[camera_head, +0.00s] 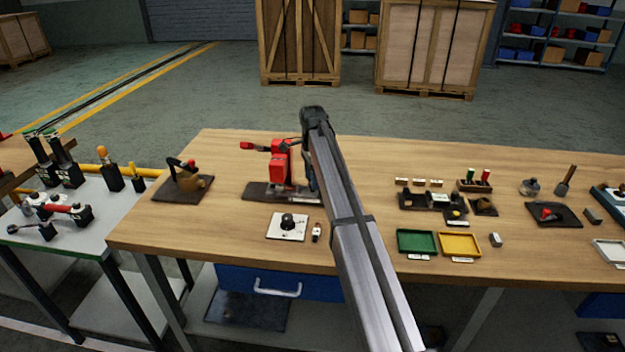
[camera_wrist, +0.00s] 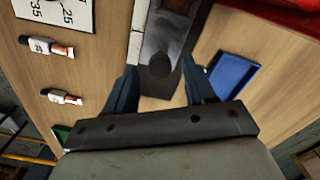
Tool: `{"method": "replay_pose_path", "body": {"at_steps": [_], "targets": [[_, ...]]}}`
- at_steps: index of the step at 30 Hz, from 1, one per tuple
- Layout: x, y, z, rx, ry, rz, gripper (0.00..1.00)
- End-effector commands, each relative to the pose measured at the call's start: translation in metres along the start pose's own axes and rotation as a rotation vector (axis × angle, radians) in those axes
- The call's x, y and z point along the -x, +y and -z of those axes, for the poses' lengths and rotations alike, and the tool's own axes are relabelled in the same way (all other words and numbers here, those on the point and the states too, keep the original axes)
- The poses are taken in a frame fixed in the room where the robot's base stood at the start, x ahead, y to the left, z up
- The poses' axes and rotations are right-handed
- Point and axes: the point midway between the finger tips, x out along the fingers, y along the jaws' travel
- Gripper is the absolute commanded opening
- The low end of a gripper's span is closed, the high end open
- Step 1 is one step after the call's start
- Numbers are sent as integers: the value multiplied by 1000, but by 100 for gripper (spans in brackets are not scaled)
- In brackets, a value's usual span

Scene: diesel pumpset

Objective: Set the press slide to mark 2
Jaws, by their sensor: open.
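The red press (camera_head: 281,165) stands on a dark base plate (camera_head: 262,191) at the back of the wooden bench, with a red-ended lever pointing left. My gripper (camera_wrist: 160,88) is open, its two blue fingers apart. A dark metal block or rail (camera_wrist: 168,48), which may be the press slide, reaches down between the fingers; I cannot tell whether they touch it. A pale strip (camera_wrist: 138,30) runs along its left side; no mark on it is readable. In the head view my arm hides the gripper and the right side of the press.
A white dial card (camera_head: 281,235) with a black knob lies in front of the press, beside a small fitting (camera_head: 316,232). A blue tray (camera_wrist: 232,77) lies right of the fingers. Green (camera_head: 417,242) and yellow (camera_head: 460,244) trays stand right of my arm. The bench's front left is clear.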

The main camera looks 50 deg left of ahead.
Motion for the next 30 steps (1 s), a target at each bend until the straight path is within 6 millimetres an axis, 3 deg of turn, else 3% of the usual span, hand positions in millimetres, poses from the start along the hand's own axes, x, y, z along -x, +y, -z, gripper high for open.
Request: {"method": "replay_pose_path", "body": {"at_steps": [14,30], "targets": [[-11,0,0,0,0,0,55],[-10,0,0,0,0,0,4]]}}
